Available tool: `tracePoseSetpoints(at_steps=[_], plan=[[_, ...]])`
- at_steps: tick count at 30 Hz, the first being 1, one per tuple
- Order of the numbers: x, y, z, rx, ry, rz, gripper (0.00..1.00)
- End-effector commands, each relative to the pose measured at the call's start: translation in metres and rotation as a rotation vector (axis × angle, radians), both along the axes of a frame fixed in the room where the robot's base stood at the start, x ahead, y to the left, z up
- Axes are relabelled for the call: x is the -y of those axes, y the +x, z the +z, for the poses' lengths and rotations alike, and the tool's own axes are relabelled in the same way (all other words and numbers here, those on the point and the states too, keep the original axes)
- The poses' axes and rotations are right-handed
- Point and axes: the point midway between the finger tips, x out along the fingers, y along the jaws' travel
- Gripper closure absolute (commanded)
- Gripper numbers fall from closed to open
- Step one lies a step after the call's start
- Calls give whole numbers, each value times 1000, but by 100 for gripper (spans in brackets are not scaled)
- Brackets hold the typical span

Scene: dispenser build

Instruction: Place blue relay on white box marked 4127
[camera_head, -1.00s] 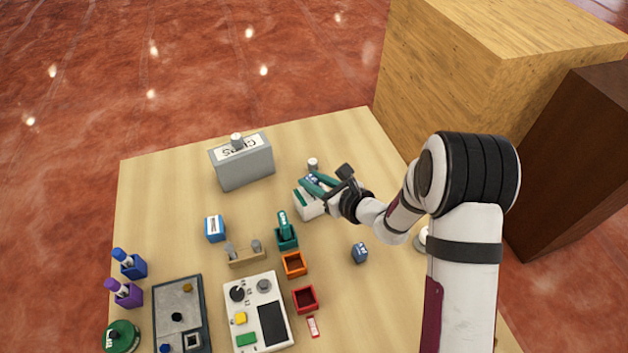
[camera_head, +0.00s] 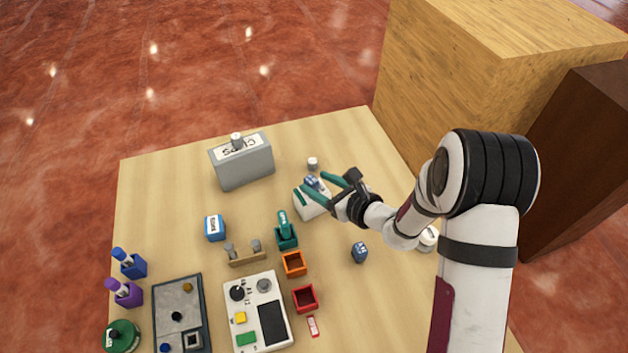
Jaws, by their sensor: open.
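A small blue relay (camera_head: 312,182) with pale markings sits on top of the white box (camera_head: 312,207), near its back edge. The number on the box cannot be read. My gripper (camera_head: 312,181) reaches in from the right, and its two teal fingers are spread open. One finger is on each side of the relay, and they appear clear of it. The near finger passes over the box and hides part of its top. A second small blue block with pale markings (camera_head: 360,252) stands on the table to the lower right.
A grey dispenser (camera_head: 245,168) stands at the back left, and a small white-topped cylinder (camera_head: 312,163) is behind the white box. A teal holder (camera_head: 286,235), an orange bin (camera_head: 293,263) and a red bin (camera_head: 305,298) stand in front. A blue-and-white box (camera_head: 215,228) is left.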

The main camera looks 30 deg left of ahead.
Motion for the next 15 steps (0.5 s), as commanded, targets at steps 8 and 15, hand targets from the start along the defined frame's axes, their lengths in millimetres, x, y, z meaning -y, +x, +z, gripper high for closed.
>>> tracePoseSetpoints(at_steps=[8,15], plan=[[63,-26,29,1,2,-4,41],[85,-36,39,1,2,0,41]])
